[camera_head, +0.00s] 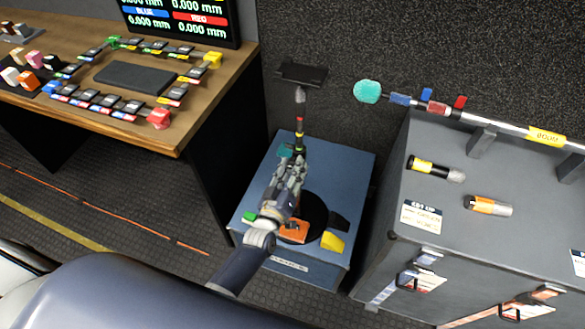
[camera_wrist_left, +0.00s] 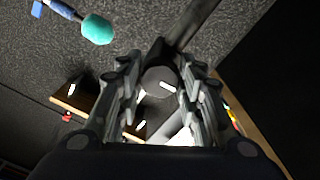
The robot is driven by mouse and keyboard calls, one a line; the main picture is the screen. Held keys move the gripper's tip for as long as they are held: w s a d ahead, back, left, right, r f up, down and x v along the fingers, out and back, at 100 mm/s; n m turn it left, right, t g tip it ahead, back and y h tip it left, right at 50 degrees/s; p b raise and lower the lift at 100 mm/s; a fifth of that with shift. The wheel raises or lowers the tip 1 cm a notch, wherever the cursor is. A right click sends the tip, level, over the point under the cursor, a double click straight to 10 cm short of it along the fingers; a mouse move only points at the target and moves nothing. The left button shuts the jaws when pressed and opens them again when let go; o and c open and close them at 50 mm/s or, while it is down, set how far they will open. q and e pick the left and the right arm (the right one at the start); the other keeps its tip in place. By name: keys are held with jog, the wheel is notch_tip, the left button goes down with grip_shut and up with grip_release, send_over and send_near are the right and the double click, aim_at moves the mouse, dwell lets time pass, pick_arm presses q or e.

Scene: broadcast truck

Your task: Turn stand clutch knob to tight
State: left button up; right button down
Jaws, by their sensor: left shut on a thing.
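The pointer slants. I cannot read any tight or loose marking. My right gripper is not in view.
The blue case (camera_head: 360,170) carries an orange piece (camera_head: 294,232) and a yellow block (camera_head: 332,241). A wooden desk (camera_head: 215,95) stands left. A grey case (camera_head: 400,225) stands close on the right, with a boom pole and teal-tipped microphone (camera_head: 367,92) above it.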

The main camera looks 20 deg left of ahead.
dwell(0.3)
pick_arm(q)
jog(key=o, duration=1.1)
jog(key=shift+c, duration=0.2)
jog(key=s, duration=1.2)
jog(key=shift+a, duration=0.2)
